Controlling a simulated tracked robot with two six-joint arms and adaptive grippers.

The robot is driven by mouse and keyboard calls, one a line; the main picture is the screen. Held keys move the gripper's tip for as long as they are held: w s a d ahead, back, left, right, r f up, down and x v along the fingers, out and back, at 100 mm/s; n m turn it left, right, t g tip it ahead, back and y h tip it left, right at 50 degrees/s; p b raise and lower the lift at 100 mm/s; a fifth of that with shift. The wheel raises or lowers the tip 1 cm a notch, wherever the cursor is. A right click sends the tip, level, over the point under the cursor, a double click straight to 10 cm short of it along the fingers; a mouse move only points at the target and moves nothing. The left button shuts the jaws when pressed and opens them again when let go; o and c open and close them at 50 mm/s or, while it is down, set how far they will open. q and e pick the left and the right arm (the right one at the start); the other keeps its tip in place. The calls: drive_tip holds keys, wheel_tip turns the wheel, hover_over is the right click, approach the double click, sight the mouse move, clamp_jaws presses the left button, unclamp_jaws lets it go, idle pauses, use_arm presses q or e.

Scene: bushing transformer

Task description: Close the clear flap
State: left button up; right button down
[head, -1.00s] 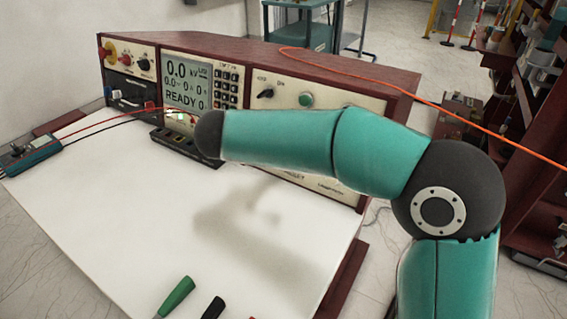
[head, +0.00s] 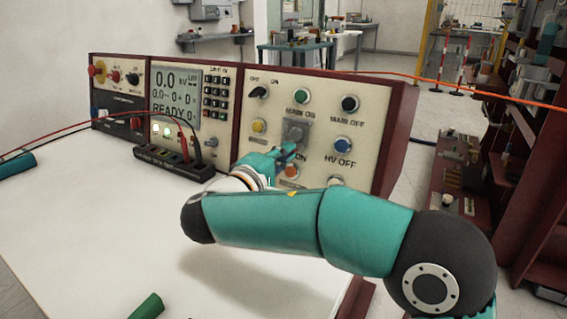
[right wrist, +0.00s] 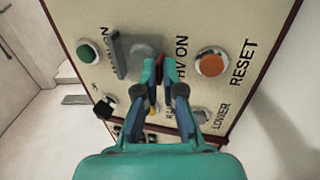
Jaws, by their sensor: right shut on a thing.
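The clear flap (head: 296,131) shows as a grey see-through cover at the HV ON button, in the middle of the control panel. In the right wrist view, a raised plate of the flap (right wrist: 119,56) stands out from the panel beside a grey button housing (right wrist: 146,52). My right gripper (head: 289,152) is at the lower left of this cover. In the right wrist view its fingertips (right wrist: 160,68) are close together at the housing's near corner, shut on the flap's edge; the exact contact is hard to see. My left gripper is not in view.
The green MAIN ON button (head: 302,96) is above and the blue HV OFF button (head: 343,145) to the right. An orange button (right wrist: 211,62) is close to the fingers. The white tabletop (head: 90,222) is largely clear.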

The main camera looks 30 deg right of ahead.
drive_tip(key=shift+f, duration=0.15)
drive_tip(key=c, duration=1.3)
unclamp_jaws()
drive_tip(key=shift+d, duration=0.1)
drive_tip(key=v, duration=1.2)
drive_tip(key=shift+w, duration=0.1)
